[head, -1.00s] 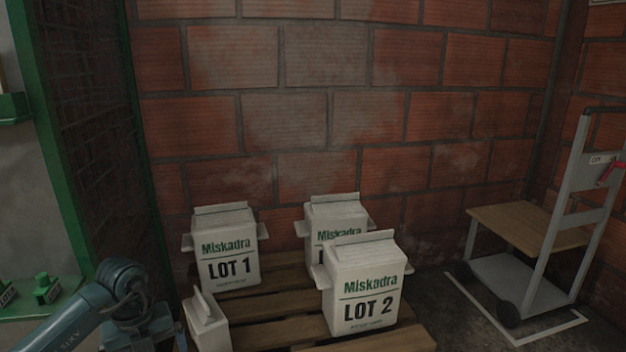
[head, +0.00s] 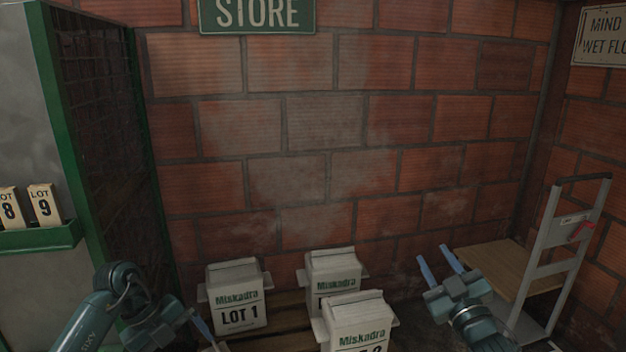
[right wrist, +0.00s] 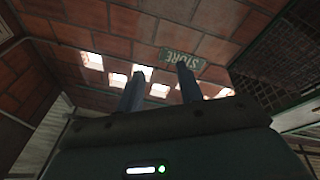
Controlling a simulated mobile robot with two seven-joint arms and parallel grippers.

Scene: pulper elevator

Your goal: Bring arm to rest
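My right gripper (head: 438,264) is raised at the right of the head view, in front of the brick wall and beside the cart. Its two blue-grey fingers stand apart with nothing between them; the right wrist view (right wrist: 160,88) shows the same. My left gripper (head: 204,328) is low at the left, near the LOT 1 sack. Only part of a finger shows, so its opening cannot be told.
White sacks stand on a wooden pallet: LOT 1 (head: 236,298), another behind (head: 333,272), and LOT 2 (head: 357,323). A cart (head: 556,250) with a wooden board (head: 497,262) stands right. A green-edged shelf (head: 38,237) is left. The space above the sacks is clear.

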